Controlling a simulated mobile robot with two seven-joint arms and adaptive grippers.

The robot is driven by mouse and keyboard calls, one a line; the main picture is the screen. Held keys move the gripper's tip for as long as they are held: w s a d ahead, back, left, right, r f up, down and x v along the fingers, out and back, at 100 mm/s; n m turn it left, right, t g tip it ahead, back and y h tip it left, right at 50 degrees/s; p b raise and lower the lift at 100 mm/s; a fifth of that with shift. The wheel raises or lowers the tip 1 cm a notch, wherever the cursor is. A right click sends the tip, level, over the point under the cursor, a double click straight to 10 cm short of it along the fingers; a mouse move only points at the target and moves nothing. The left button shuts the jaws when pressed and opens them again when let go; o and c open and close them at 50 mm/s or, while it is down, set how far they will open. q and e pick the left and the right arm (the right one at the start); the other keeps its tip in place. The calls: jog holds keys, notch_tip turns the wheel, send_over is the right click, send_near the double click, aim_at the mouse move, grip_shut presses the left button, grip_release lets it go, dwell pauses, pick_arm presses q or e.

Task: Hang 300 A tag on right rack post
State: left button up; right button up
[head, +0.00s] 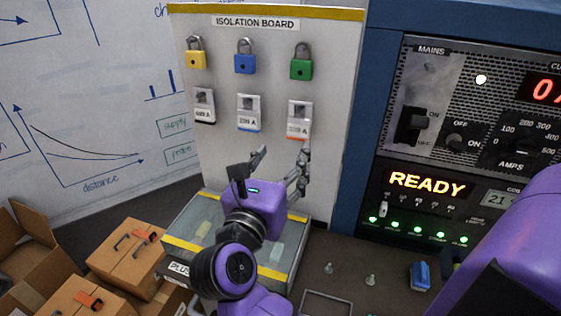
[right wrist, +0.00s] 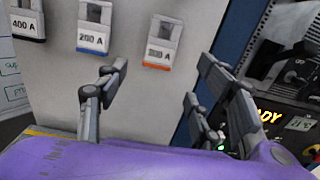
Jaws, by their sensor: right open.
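The 300 A tag (head: 298,120) is white with an orange lower edge and hangs at the right of the tag row on the isolation board. In the right wrist view the tag (right wrist: 161,44) shows ahead of the fingers. My right gripper (head: 284,158) is open and empty, just below and in front of the tag, apart from it. In its wrist view the gripper (right wrist: 164,66) has its fingers spread to either side below the tag. Two small upright posts (head: 328,268) (head: 370,280) stand on the bench; I cannot tell whether either is the right rack post. My left gripper is not in view.
The 200 A tag (head: 249,113) and 400 A tag (head: 204,106) hang to the left. Yellow, blue and green padlocks (head: 301,68) hang above. The control panel (head: 440,130) stands at right. A grey yellow-striped box (head: 187,242) and cardboard boxes (head: 125,262) lie lower left.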

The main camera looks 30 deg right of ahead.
aim_at(298, 131)
jog(key=x, duration=0.7)
jog(key=p+x, duration=0.1)
jog(key=x, duration=0.3)
jog(key=shift+f, duration=0.4)
jog(key=shift+x, duration=0.9)
jog(key=shift+s+f, duration=0.1)
jog(key=shift+c, duration=0.5)
jog(key=c, duration=0.8)
